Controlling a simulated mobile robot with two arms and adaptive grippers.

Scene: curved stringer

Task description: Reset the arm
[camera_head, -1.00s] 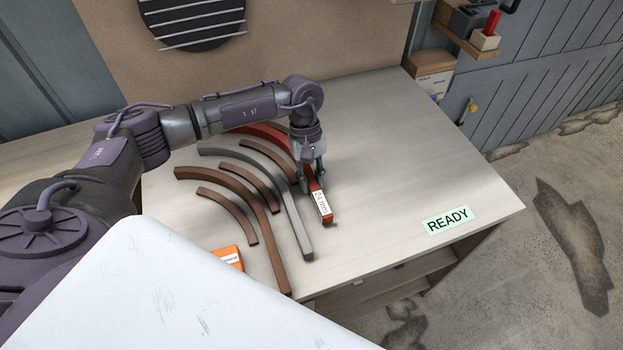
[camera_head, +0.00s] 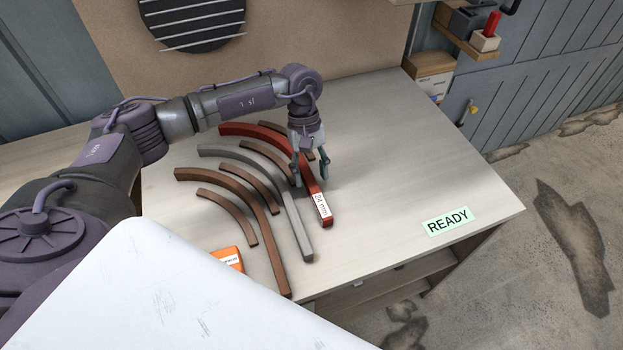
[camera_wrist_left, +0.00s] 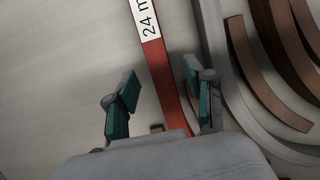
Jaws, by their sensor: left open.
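My left gripper (camera_head: 311,173) is over the workbench, pointing down, with its fingers apart on either side of the red curved stringer (camera_head: 312,187). The red stringer lies on the bench and carries a white "24 mm" label. In the left wrist view the open fingers (camera_wrist_left: 160,98) show with the red stringer (camera_wrist_left: 165,75) passing between them, and nothing is gripped. I cannot tell how high the fingertips are above the bench. My right gripper is not in view.
A grey curved stringer (camera_head: 290,205) and several brown curved pieces (camera_head: 275,240) lie left of the red one. An orange box (camera_head: 229,259) is near the front edge. A green "READY" label (camera_head: 448,220) is at right. The bench's right side (camera_head: 400,150) is clear.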

